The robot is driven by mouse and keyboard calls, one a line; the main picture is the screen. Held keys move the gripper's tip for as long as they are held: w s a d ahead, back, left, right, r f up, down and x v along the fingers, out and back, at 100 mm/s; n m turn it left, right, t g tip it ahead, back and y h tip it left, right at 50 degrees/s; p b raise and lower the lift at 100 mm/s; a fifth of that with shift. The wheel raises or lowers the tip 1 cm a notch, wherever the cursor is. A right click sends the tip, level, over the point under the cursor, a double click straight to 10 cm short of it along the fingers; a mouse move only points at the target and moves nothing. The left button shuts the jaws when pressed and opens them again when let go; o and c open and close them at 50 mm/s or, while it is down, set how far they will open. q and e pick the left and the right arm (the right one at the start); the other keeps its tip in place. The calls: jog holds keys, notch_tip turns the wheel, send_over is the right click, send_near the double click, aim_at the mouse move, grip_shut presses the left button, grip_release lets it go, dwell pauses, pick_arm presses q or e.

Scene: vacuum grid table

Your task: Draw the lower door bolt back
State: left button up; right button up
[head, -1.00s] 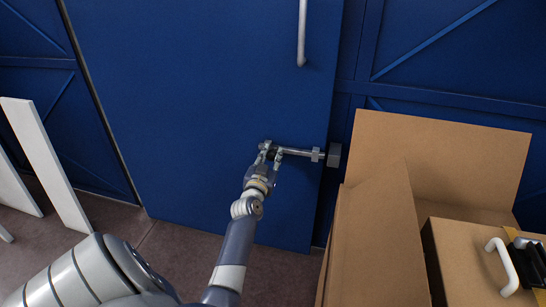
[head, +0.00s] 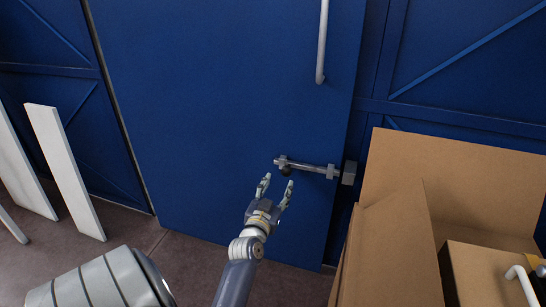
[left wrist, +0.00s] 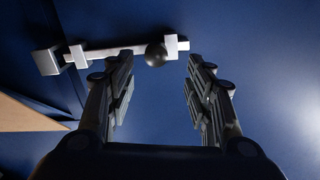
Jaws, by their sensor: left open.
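The lower door bolt (head: 310,167) is a grey metal bar lying across the lower part of the blue door (head: 220,100). Its dark round knob (head: 286,171) sits close beside the guide at the bar's left end. The keeper block (head: 349,173) is at the right, beyond the door's edge. I cannot tell whether the bar's end reaches into it. My left gripper (head: 277,181) is open and empty, just below and apart from the knob. In the left wrist view the knob (left wrist: 155,55) shows between the spread fingers (left wrist: 158,78), beyond their tips. My right gripper is out of view.
A cardboard box (head: 390,250) with raised flaps stands at the right, near the keeper. White boards (head: 65,170) lean at the left. A long pale door handle (head: 321,45) is above the bolt. The floor before the door is clear at left centre.

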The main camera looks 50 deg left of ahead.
pick_arm(q)
jog(key=v, duration=0.3)
jog(key=shift+s+d, duration=0.1)
jog(key=shift+s, duration=0.25)
dwell(0.3)
